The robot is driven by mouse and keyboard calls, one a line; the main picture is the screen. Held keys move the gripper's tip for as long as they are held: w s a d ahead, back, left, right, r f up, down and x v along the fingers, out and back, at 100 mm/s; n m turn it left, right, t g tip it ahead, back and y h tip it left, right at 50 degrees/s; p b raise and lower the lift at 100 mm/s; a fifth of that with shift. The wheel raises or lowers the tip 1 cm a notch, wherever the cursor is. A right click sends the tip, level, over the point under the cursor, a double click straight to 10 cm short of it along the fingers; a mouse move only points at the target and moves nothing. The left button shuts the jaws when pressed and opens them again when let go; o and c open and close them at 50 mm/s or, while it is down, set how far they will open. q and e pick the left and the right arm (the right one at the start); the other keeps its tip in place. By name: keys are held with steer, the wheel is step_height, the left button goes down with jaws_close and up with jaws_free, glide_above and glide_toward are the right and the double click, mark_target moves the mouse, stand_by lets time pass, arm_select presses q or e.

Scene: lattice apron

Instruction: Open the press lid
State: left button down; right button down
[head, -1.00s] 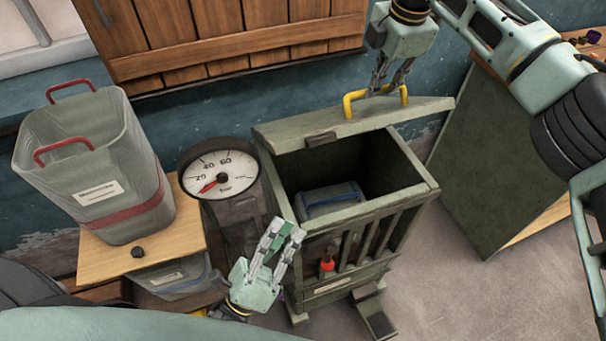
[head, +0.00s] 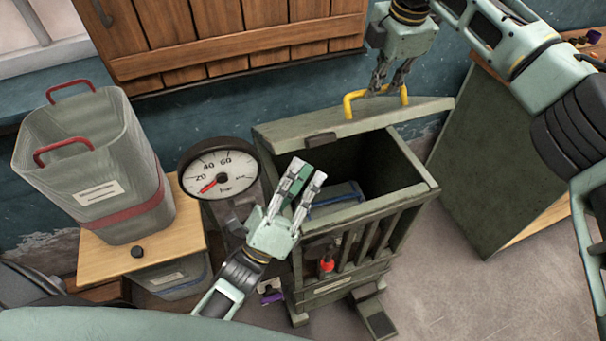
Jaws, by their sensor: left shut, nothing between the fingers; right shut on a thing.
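The press (head: 408,204) is a dark green slatted box in the middle of the head view. Its lid (head: 285,135) stands raised at the back, so the inside shows. A yellow handle (head: 350,98) is on the lid. My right gripper (head: 388,91) is shut on this handle from above. A container with a blue rim (head: 345,200) sits inside the press, partly hidden by my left gripper. My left gripper (head: 306,178) is shut and empty, over the front left edge of the press opening.
A pressure gauge (head: 220,172) stands left of the press. A grey bin with red handles (head: 95,165) stands on a wooden stand (head: 185,226) further left. A red knob (head: 326,265) is on the press front. A green panel (head: 490,165) stands at the right.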

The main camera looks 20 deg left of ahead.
steer(key=shift+a+f, duration=0.25)
steer(key=shift+f, duration=0.05)
steer(key=c, duration=2.2)
jaws_free()
arm_select(q)
steer(key=shift+w+a+r, duration=0.6)
steer(key=shift+w+a, duration=0.1)
steer(key=shift+w, duration=0.1)
arm_select(e)
steer(key=o, duration=0.4)
steer(key=shift+w+a+f, duration=0.2)
steer(key=shift+w+a, duration=0.2)
steer(key=shift+w, duration=0.1)
steer(key=shift+r, duration=0.1)
steer(key=shift+s+d+r, duration=0.1)
steer(key=shift+d, duration=0.15)
steer(key=shift+r, duration=0.1)
